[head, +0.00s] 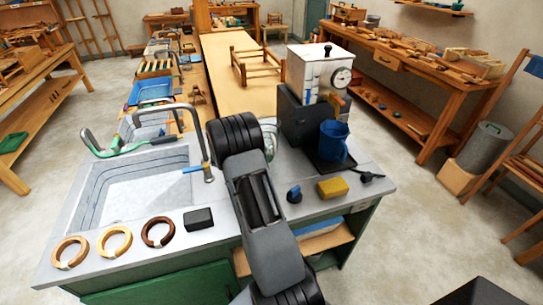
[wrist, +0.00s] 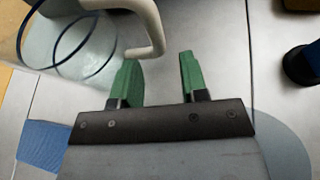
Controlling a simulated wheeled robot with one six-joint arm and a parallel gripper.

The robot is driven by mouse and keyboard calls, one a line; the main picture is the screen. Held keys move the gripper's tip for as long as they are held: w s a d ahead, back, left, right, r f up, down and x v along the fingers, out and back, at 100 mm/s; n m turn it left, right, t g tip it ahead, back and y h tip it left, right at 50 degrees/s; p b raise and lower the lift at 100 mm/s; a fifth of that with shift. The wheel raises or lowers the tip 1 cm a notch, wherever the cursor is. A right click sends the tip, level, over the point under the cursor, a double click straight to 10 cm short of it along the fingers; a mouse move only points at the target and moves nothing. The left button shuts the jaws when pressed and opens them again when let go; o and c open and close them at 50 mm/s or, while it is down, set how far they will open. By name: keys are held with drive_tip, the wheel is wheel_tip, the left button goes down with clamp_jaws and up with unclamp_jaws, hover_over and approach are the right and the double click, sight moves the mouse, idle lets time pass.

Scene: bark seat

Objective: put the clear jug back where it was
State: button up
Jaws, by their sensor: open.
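The clear jug (wrist: 75,50) with a blue rim fills the upper left of the wrist view, partly cut off by the frame. Its cream handle (wrist: 150,28) reaches across the top, with its lower end close to my left fingertip; I cannot tell if they touch. My gripper (wrist: 158,72) is open, with two green fingers apart and nothing clearly between them. In the head view a sliver of the clear jug (head: 271,141) shows beside my arm, which hides the rest and my fingers. A pale round disc (wrist: 286,140) lies on the counter at lower right in the wrist view.
A blue jug (head: 334,142) stands under the boxy machine (head: 318,75) to the right. A yellow sponge (head: 332,187) and a blue-topped knob (head: 294,194) lie at the counter's front right. The sink (head: 130,185) is left. A blue cloth (wrist: 42,146) lies nearby.

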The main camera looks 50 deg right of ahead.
drive_tip(key=v, duration=0.7)
drive_tip(key=shift+w+a+r+b, duration=0.1)
drive_tip(key=shift+a+r+b, duration=0.1)
drive_tip(key=shift+a+b, duration=0.15)
drive_tip(key=s+a+r+m+t+y, duration=0.4)
drive_tip(key=s+a+m+y, duration=0.2)
drive_tip(key=a, duration=0.7)
drive_tip(key=s+a+r+m+t+y, duration=0.3)
drive_tip(key=s+a+r+m+y, duration=0.2)
drive_tip(key=s+a, duration=0.6)
drive_tip(key=a+m+y, duration=0.2)
drive_tip(key=a+m, duration=0.1)
drive_tip(key=shift+s+t, duration=0.15)
drive_tip(key=shift+t, duration=0.25)
drive_tip(key=shift+r, duration=0.15)
